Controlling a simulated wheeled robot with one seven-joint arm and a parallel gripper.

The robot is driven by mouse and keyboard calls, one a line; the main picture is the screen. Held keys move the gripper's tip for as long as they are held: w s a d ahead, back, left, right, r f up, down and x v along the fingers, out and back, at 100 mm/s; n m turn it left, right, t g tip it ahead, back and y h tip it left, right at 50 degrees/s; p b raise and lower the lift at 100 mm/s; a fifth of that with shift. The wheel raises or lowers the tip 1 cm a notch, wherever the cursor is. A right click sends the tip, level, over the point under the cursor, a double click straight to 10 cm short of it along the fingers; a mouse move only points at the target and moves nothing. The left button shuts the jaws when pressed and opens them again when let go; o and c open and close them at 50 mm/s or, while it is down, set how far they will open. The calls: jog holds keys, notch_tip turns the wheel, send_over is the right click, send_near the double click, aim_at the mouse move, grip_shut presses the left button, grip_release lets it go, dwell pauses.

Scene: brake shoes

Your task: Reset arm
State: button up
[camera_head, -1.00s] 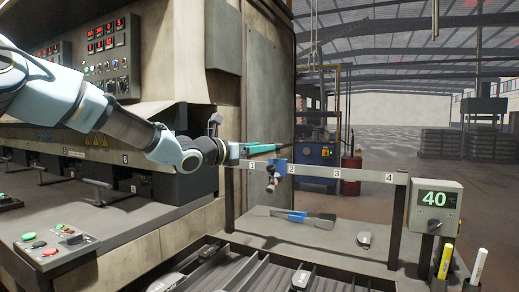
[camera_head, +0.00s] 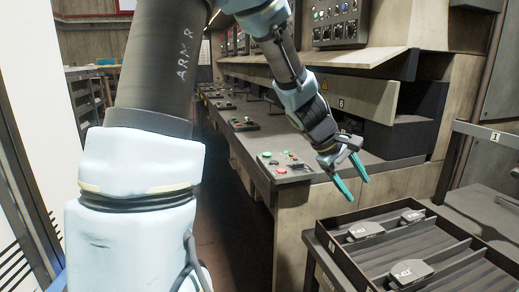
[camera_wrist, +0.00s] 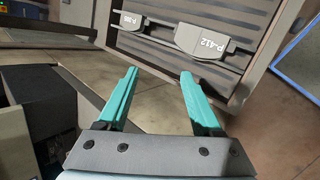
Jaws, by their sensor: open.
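My gripper (camera_head: 354,184) has two teal fingers, spread apart with nothing between them. In the head view it hangs at the end of my arm, pointing down, left of and above the tray of brake shoes (camera_head: 330,246). In the wrist view the open fingers (camera_wrist: 157,82) point towards the tray (camera_wrist: 262,58). Three grey brake shoes lie in the tray: one at the front (camera_head: 404,272), one at the left (camera_head: 365,231) and one at the back (camera_head: 412,216). The wrist view shows two of them, one marked P-412 (camera_wrist: 205,44).
The press line with its control panels (camera_head: 285,166) runs along behind my gripper. A rail with a "1" label (camera_head: 495,135) stands at the right beyond the tray. A dark walkway (camera_head: 232,200) lies left of the counter.

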jog(key=s+a+f+m+y+p, duration=0.1)
jog(key=s+a+m+y, duration=0.1)
jog(key=a, duration=1.4)
jog(key=s+a+m+t+y+p, duration=0.1)
jog(key=a+y, duration=0.4)
jog(key=a, duration=1.2)
jog(key=s+m, duration=0.1)
jog(key=m, duration=0.1)
jog(key=shift+s+f+m, duration=0.35)
jog(key=shift+f+m, duration=0.05)
